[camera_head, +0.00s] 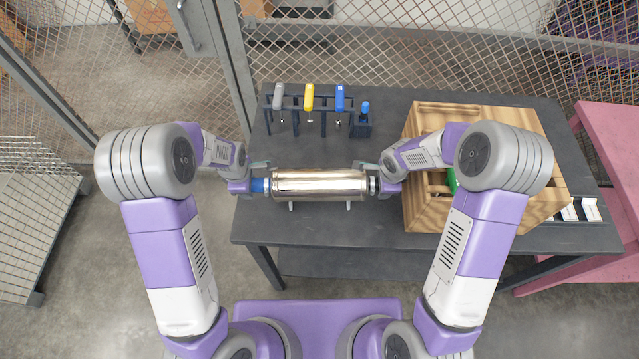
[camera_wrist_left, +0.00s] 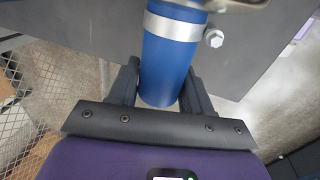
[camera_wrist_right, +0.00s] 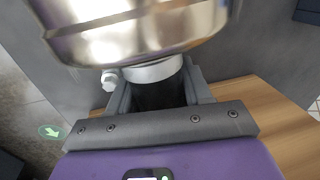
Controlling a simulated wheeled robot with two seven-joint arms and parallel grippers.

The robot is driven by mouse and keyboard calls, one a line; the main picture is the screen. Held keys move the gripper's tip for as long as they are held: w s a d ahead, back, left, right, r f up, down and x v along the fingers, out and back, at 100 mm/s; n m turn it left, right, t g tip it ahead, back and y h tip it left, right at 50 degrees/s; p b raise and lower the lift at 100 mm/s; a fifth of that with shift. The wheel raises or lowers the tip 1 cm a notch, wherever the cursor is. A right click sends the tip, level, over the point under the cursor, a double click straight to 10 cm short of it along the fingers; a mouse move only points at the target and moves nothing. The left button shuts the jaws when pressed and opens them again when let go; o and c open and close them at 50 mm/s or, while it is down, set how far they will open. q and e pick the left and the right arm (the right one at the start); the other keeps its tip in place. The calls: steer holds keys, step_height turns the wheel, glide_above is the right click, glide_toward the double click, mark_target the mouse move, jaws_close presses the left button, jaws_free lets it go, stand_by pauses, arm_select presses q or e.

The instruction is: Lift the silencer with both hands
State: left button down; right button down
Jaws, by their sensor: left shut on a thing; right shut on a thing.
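The silencer (camera_head: 320,184) is a shiny metal cylinder lying crosswise over the dark table, with a blue pipe end at the left and a dark pipe end at the right. My left gripper (camera_head: 258,185) is shut on the blue end (camera_wrist_left: 168,65), below a metal clamp with a bolt. My right gripper (camera_head: 378,185) is shut on the dark end (camera_wrist_right: 158,92), beside a metal clamp; the shiny body (camera_wrist_right: 135,30) fills the top of the right wrist view. Two small light supports (camera_head: 291,206) show below the silencer; I cannot tell whether it touches them.
A rack (camera_head: 310,103) with grey, yellow and blue-handled tools stands behind the silencer on the table (camera_head: 390,225). A wooden crate (camera_head: 540,200) stands close by my right arm. A pink table (camera_head: 612,150) is at the far right, and mesh fencing (camera_head: 430,65) runs behind.

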arm_select(q)
steer(key=shift+w+r, duration=0.1)
steer(key=shift+r, duration=0.05)
arm_select(e)
steer(key=shift+w+r, duration=0.1)
steer(key=shift+r, duration=0.1)
